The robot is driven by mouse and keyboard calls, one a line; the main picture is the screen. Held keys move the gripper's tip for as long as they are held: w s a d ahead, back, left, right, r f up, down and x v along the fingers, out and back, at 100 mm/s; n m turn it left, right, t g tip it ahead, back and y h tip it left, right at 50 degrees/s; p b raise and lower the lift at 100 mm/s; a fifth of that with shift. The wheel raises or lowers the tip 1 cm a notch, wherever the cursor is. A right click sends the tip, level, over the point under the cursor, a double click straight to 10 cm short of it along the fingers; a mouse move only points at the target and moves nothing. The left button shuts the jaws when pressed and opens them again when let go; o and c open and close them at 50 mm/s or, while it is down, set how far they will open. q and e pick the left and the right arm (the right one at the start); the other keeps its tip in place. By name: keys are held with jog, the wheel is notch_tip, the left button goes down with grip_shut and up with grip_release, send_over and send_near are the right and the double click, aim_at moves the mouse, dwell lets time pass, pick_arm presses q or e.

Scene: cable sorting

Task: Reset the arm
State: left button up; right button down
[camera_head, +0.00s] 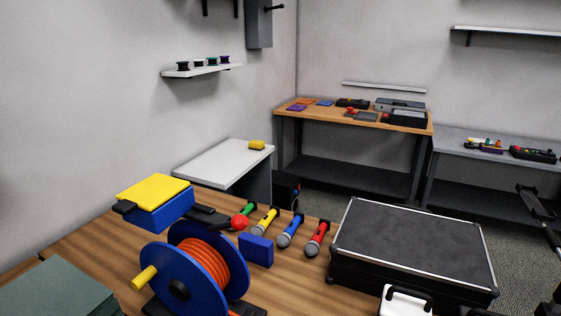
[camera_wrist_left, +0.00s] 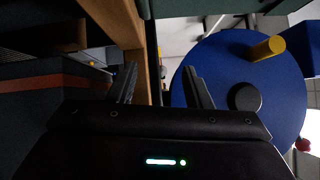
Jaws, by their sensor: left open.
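My left gripper (camera_wrist_left: 160,70) shows in the left wrist view, with its two dark fingers apart and nothing between them. The blue cable reel (camera_wrist_left: 215,80) with its yellow crank knob is to the right of the fingers, partly behind the right one; I cannot tell whether they touch. The left gripper does not show in the head view. There the blue reel (camera_head: 172,278) with orange cable stands on the wooden table (camera_head: 100,238). A dark shape (camera_head: 537,203) at the right edge looks like my right gripper; its jaws cannot be made out.
Several microphones, including a yellow one (camera_head: 265,221) and a red one (camera_head: 317,238), lie behind the reel. A black case (camera_head: 410,250) fills the table's right side. A yellow-topped blue block (camera_head: 155,203) is behind the reel. A green-grey box (camera_head: 58,290) is at front left.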

pick_arm(q)
jog(key=s+f+n+g+h, duration=0.1)
jog(key=s+f+n+g, duration=0.2)
jog(key=f, duration=0.7)
jog(key=s+f+n+g+h, duration=0.1)
jog(key=s+f+n+g, duration=0.3)
jog(key=f, duration=0.6)
jog(key=s+f+g+h, duration=0.1)
jog(key=s+f+g, duration=0.1)
jog(key=s+f, duration=0.6)
jog(key=s+d+f+n+g+h, duration=0.1)
jog(key=s+d+f+n+g, duration=0.2)
jog(key=s+f, duration=0.4)
jog(key=s+d+f+n+g+h, duration=0.1)
jog(key=s+d+f+n+g, duration=0.3)
jog(key=s+f, duration=0.4)
jog(key=s, duration=0.6)
jog(key=shift+d+f+g, duration=0.3)
jog(key=shift+d+g, duration=0.05)
jog(key=shift+g, duration=0.05)
